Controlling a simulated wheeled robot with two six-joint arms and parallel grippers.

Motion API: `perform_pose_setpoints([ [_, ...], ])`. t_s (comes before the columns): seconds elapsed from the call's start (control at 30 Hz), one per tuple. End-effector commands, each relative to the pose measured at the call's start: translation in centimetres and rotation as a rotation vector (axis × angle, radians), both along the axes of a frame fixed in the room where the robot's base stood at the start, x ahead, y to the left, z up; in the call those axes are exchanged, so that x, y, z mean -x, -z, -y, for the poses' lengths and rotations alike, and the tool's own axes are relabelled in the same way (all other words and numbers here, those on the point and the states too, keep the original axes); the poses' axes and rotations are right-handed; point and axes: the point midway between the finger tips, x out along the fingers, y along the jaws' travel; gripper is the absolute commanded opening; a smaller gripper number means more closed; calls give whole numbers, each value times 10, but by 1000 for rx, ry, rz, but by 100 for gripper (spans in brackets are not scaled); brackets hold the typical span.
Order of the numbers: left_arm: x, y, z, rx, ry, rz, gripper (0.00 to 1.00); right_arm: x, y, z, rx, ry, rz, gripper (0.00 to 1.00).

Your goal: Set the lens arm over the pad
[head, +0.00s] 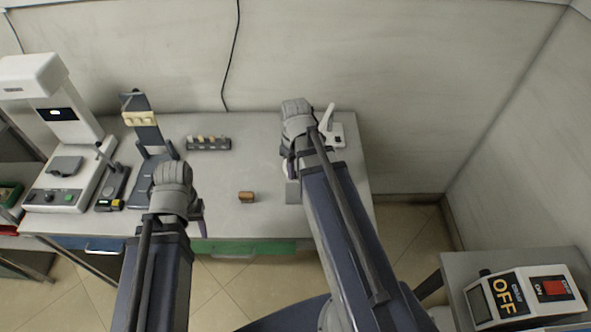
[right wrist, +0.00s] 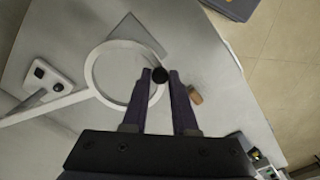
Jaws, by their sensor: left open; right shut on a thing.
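The lens arm is a white ring on a thin arm (right wrist: 50,108), joined to a white base with a black button (right wrist: 45,80). In the head view its base (head: 337,136) stands at the table's back right, and most of the ring is hidden behind my right arm. My right gripper (right wrist: 160,76) is shut on a black knob (right wrist: 159,74) at the ring's edge. A grey pad (head: 292,193) lies on the table just in front of the ring; the ring seems to overlap part of it in the right wrist view. My left gripper (head: 188,210) is open over the table's front left, its fingers mostly hidden.
A small brown block (head: 246,197) lies mid-table. A dark rack with small pieces (head: 208,143) stands behind it. A dark stand (head: 146,135) and a white instrument (head: 60,120) stand at the left.

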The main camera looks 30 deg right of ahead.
Motion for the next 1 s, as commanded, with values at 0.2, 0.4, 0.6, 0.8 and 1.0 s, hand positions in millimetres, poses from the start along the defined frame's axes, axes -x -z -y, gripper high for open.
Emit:
perform_pose_setpoints([
  [0.2,0,-1,0,0,0,0,50,0,0,1,1,-2,-1,0],
  [0.4,0,-1,0,0,0,0,50,0,0,1,2,-2,0,32],
  [0.6,0,0,0,0,0,0,50,0,0,1,1,-1,-1,55],
  [0.8,0,0,0,0,0,0,50,0,0,1,1,-1,-1,56],
  [1.0,0,-4,0,0,0,0,50,0,-4,1,1,-1,-1,56],
])
